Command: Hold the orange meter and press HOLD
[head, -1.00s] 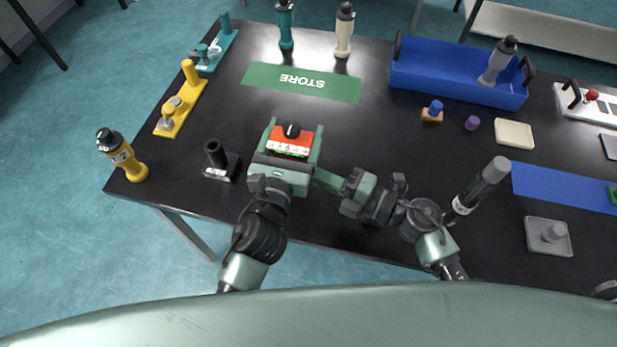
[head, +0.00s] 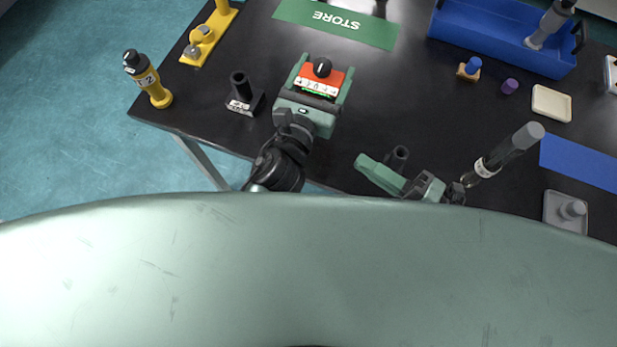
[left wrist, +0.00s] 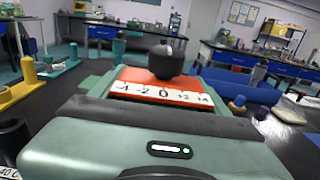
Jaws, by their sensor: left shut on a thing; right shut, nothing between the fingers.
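The orange meter (head: 335,76) is between the green fingers of my left gripper (head: 325,68), which is shut on it. It has a black knob on top and a white strip of marks with a green edge. The left wrist view also shows the orange meter (left wrist: 133,74), its knob and numbers around 0. I cannot make out a HOLD label. My right gripper (head: 366,168) is shut and empty, below and right of the meter, clear of it. Its arm is partly hidden by my own body.
Behind is the green STORE mat (head: 337,24). To the right are a dark grey-topped cylinder (head: 507,150), a blue crate (head: 490,45) and a grey tray (head: 567,196). A short black tube (head: 398,158) stands beside my right gripper.

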